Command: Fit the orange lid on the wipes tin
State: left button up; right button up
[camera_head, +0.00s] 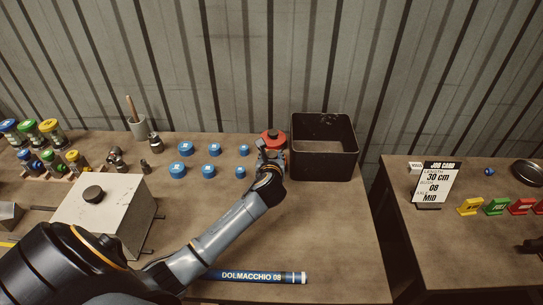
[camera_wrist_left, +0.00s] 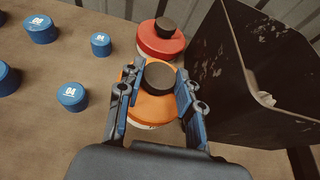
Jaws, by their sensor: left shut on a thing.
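The orange lid (camera_wrist_left: 150,108) has a black knob (camera_wrist_left: 159,77) and shows in the left wrist view, between the two fingers of my left gripper (camera_wrist_left: 157,92). The gripper is shut on the knob. A narrow pale band shows under the lid's near edge; I cannot tell whether it is the wipes tin or how the lid sits on it. In the head view my left gripper (camera_head: 270,158) is at the back of the table and hides the orange lid. My right gripper is not in view.
A red lid with a black knob (camera_wrist_left: 160,42) stands just behind. A black open bin (camera_head: 323,162) is close on the right. Several blue caps (camera_head: 208,171) lie to the left. A grey box (camera_head: 108,208) stands at left.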

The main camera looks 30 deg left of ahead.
pick_arm(q)
jog(key=shift+f, duration=0.3)
jog(key=shift+f, duration=0.3)
jog(key=o, duration=1)
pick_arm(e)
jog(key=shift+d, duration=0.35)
pick_arm(q)
jog(key=shift+r, duration=0.15)
jog(key=shift+r, duration=0.4)
jog(key=v, duration=1.2)
jog(key=shift+r+b, duration=0.2)
jog(key=shift+b, duration=0.2)
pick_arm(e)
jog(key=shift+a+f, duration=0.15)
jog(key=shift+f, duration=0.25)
